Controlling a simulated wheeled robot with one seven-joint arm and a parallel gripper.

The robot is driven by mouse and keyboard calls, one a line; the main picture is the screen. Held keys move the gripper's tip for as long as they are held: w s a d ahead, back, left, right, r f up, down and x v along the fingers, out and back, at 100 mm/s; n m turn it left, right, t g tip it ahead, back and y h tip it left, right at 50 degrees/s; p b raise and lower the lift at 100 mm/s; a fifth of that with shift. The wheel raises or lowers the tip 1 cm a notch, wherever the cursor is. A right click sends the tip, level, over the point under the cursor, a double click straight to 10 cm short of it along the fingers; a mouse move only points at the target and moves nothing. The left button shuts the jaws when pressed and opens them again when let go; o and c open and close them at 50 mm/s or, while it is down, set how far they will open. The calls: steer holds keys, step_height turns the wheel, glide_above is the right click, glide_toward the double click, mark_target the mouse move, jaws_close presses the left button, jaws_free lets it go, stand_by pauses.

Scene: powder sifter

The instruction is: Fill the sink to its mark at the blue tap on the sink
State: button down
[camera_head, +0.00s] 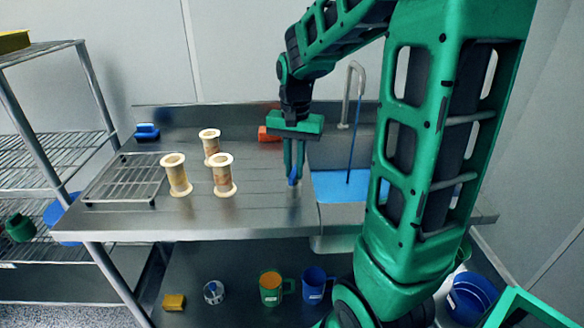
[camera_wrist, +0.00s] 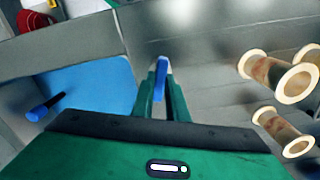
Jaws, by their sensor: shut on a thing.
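The blue tap (camera_head: 292,180) stands on the steel counter at the left edge of the sink. My gripper (camera_head: 296,172) points down and is shut on its blue handle; the handle also shows between the fingers in the wrist view (camera_wrist: 160,80). The sink (camera_head: 330,243) holds a flat blue surface of water (camera_head: 330,185). A grey curved spout (camera_head: 347,108) rises behind it. A thin dark blue line runs from the spout down to the water; I cannot tell whether it is a stream or a rod. I cannot make out the fill mark.
Several cream spool-shaped pieces, one here (camera_head: 176,177), stand left of my gripper. A wire rack (camera_head: 125,182), a blue item (camera_head: 147,132) and an orange item (camera_head: 268,134) are also on the counter (camera_head: 255,215). Mugs (camera_head: 270,290) stand below. Wire shelving is at the left.

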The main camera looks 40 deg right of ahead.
steer(key=shift+m, duration=1.2)
steer(key=c, duration=1.7)
jaws_free()
steer(key=shift+c, duration=0.2)
step_height(320, 180, up, 11)
steer(key=shift+w+f, duration=0.1)
